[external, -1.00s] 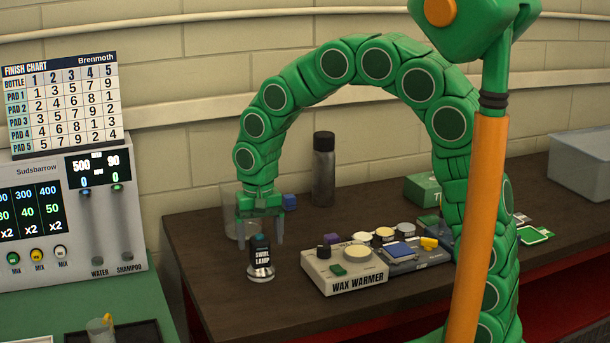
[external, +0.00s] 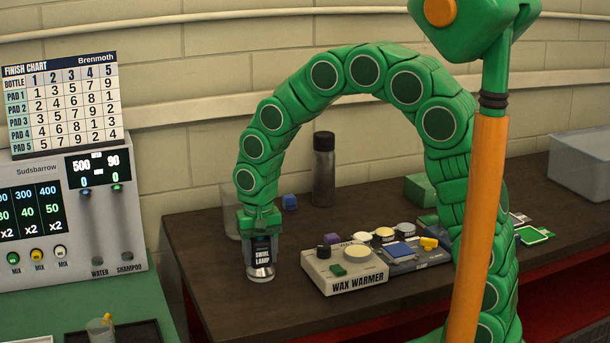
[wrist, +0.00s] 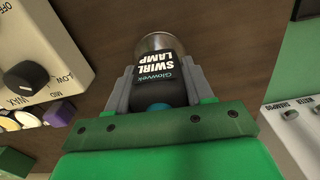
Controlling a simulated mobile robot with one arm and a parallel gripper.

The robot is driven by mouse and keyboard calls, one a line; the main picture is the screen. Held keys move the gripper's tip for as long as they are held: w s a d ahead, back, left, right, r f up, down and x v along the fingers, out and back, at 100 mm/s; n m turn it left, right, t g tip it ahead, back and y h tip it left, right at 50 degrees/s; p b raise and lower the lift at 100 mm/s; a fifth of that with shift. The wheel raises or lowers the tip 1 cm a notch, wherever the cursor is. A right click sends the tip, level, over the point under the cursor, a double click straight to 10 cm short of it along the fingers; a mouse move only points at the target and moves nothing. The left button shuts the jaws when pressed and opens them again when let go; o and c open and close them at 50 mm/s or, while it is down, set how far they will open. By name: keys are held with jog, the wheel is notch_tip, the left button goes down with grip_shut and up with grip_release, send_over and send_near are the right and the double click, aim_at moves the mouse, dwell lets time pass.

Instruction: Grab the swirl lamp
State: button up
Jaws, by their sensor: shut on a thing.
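The wax warmer (external: 345,270) stands just right of the lamp. The dispenser machine (external: 75,220) is at left. Bare table lies in front of the warmer.

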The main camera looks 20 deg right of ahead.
aim_at(260, 238)
jog(key=shift+c, duration=0.9)
jog(key=shift+r, duration=0.2)
notch_tip(260, 238, up, 3)
jog(key=shift+r, duration=0.1)
jog(key=s+d+r, duration=0.8)
jog(key=s+r, duration=0.1)
jog(key=s, duration=0.2)
jog(key=shift+s+r, duration=0.2)
